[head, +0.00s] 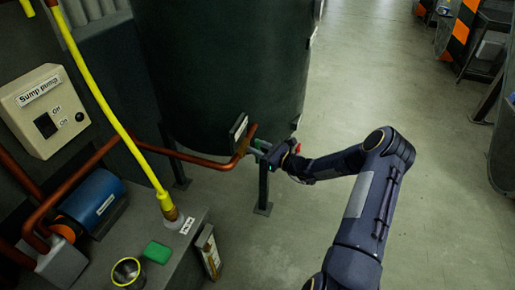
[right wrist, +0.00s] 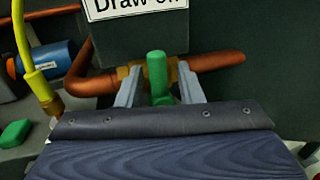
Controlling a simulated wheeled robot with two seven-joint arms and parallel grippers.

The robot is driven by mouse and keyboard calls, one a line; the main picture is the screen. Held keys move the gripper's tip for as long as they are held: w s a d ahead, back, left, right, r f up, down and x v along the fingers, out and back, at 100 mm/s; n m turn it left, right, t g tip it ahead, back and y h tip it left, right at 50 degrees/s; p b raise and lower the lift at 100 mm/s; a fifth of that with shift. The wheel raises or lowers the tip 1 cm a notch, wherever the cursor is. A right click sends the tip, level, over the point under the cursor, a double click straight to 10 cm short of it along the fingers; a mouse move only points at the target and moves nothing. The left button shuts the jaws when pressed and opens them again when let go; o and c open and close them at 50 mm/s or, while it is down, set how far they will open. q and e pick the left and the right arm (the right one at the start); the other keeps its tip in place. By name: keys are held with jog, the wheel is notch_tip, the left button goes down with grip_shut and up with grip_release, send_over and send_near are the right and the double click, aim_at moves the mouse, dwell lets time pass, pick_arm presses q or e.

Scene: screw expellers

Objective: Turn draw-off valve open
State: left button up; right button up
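The draw-off valve is a brass body (right wrist: 128,72) on a copper pipe with a green handle (right wrist: 157,72), both in the right wrist view. The handle stands upright between the two grey fingers of my right gripper (right wrist: 160,92). The fingers are apart, with a gap on each side of the handle. In the head view my right gripper (head: 262,149) reaches from the right to the copper pipe (head: 205,160) at the foot of a dark tank; the handle is mostly hidden there. My left gripper is not in view.
A "Draw-off" sign (right wrist: 137,6) hangs above the valve. The dark green tank (head: 225,70) stands behind it. At left are a sump pump switch box (head: 45,108), a blue motor (head: 92,200), a yellow hose (head: 105,95), a green block (head: 157,252) and a tin (head: 128,272).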

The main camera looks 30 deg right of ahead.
grip_shut()
